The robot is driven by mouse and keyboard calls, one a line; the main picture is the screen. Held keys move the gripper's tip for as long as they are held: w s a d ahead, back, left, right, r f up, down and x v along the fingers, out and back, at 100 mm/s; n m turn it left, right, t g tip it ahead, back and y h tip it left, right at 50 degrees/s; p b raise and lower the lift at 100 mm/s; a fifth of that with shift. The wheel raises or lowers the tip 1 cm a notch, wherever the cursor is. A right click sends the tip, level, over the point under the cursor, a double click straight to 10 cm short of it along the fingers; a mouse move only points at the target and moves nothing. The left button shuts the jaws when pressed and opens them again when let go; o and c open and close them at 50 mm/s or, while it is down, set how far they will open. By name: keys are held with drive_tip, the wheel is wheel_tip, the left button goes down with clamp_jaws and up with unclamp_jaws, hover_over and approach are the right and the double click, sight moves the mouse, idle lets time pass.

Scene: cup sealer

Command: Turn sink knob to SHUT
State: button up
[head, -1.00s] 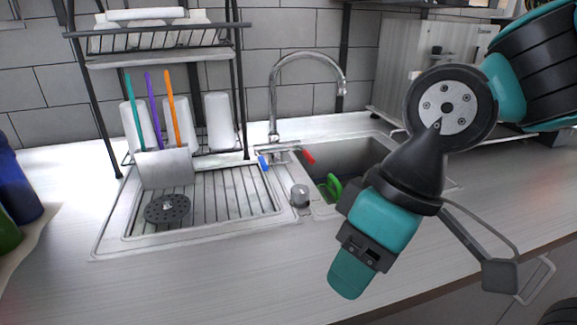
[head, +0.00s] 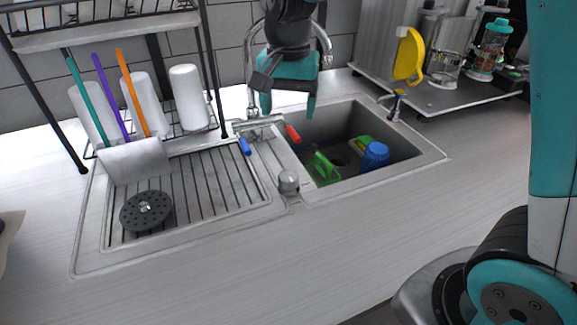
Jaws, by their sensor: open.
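A round silver knob (head: 288,183) sits on the front rim of the sink unit, between the drainboard and the basin. No marking on it is readable. The chrome faucet (head: 326,47) at the back has a blue handle (head: 245,147) on the left and a red handle (head: 293,134) on the right. My gripper (head: 288,110) is open and empty, fingers pointing down, in front of the faucet and above the red handle in the picture. It hides part of the faucet neck. Its exact distance from the handles cannot be told.
The basin (head: 410,152) holds a blue cup (head: 374,157) and green items (head: 323,168). A drying rack (head: 205,60) with white cups stands over the drainboard (head: 190,190) at left. The front counter is clear.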

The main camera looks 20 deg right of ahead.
sight(289, 175)
wheel_tip(289, 175, down, 17)
drive_tip(key=shift+s+r+p, duration=0.1)
drive_tip(key=shift+p, duration=0.9)
drive_tip(key=shift+c, duration=0.5)
drive_tip(key=c, duration=0.8)
drive_tip(key=shift+c, duration=0.2)
